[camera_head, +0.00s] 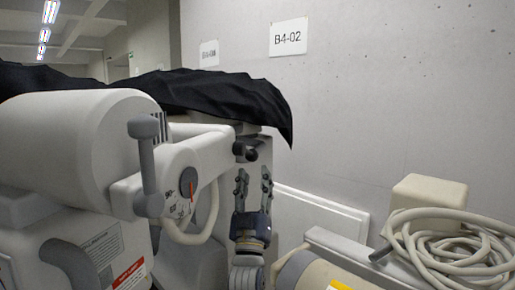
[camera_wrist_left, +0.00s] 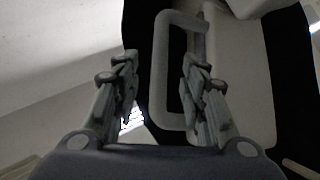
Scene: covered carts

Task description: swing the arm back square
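A pale machine arm (camera_head: 205,150) reaches to the right from a large white cylinder (camera_head: 65,135), with a black knob (camera_head: 246,153) at its end. A round dial with a red mark (camera_head: 188,184) sits on its side. A pale loop (camera_head: 207,218) hangs below the dial. My left gripper (camera_head: 254,175) points up close to the black knob, fingers apart. In the left wrist view, a grey loop handle (camera_wrist_left: 162,70) shows between and beyond the open fingers (camera_wrist_left: 160,68); I cannot tell whether they touch it. My right gripper is out of view.
A black cover (camera_head: 215,92) drapes over the machine. At the lower right are a coiled hose (camera_head: 450,245) and a beige block (camera_head: 430,192). A grey wall with a B4-02 sign (camera_head: 288,37) stands behind. The space right of my left gripper is narrow.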

